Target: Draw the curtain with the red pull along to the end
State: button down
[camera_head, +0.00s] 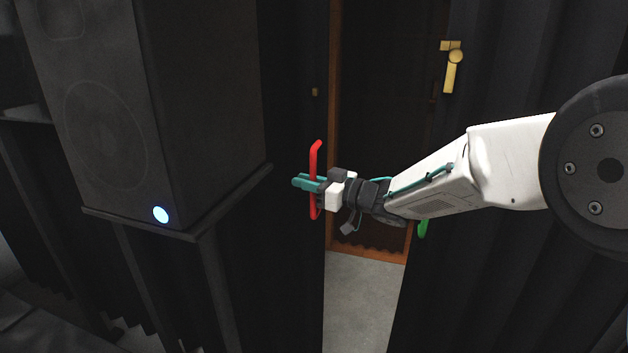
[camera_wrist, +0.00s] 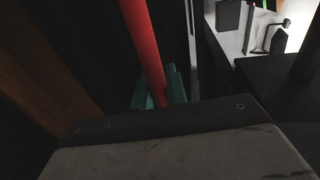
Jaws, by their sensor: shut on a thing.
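The red pull (camera_head: 316,157) is an upright bar at the edge of the left dark curtain (camera_head: 294,262). My gripper (camera_head: 306,183) is shut on the red pull, its teal fingers around the bar at mid-height. In the wrist view the red pull (camera_wrist: 143,38) runs down between the teal fingers (camera_wrist: 160,88). The right dark curtain (camera_head: 495,250) hangs apart from the left one, leaving a gap. A green pull (camera_head: 423,229) shows at its edge, partly hidden behind my arm.
A black speaker (camera_head: 130,110) with a blue light stands on a stand at the left, close to the left curtain. A wooden-framed dark door (camera_head: 380,90) and grey floor (camera_head: 358,300) show in the gap. A brass latch (camera_head: 452,65) is at upper right.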

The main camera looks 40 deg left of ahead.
jog(key=c, duration=1.4)
grip_release()
jog(key=w+d, duration=0.1)
jog(key=d, duration=0.6)
jog(key=shift+d, duration=0.4)
